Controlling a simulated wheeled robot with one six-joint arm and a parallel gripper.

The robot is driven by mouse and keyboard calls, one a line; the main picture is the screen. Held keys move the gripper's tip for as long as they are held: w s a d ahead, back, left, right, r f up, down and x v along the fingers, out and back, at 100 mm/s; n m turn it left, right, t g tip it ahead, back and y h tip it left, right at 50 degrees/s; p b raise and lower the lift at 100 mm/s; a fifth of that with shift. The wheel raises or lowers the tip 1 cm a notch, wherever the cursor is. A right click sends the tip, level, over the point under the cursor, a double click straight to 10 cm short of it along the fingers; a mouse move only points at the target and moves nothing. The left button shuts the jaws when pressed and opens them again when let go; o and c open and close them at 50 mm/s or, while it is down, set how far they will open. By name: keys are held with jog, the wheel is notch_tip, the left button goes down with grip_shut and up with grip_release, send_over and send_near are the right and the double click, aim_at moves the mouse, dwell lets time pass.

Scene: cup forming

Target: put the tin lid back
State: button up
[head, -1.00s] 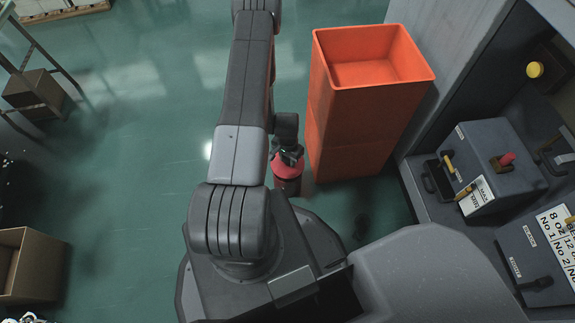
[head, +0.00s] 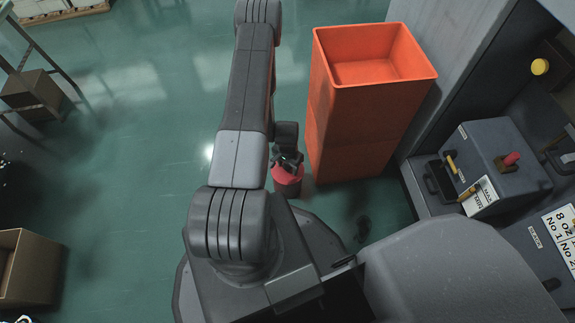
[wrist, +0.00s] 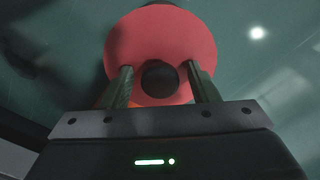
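The tin lid (head: 288,176) is a red disc, low beside my arm and left of the orange crates in the head view. My gripper (wrist: 158,68) has one finger on each side of the knob, with a narrow gap showing on both sides. It is open. My gripper (head: 287,158) is just above the lid in the head view. A dark edge shows under the lid; the rest of the tin is hidden.
Stacked orange crates (head: 325,130) stand close to the right of the lid. Grey machine housings (head: 490,170) with levers are farther right. A cardboard box (head: 30,268) is at the lower left. The green floor (head: 130,150) on the left is clear.

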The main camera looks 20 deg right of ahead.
jog(key=shift+r, duration=0.15)
notch_tip(320, 180, up, 12)
jog(key=p, duration=0.4)
jog(key=shift+r, duration=0.25)
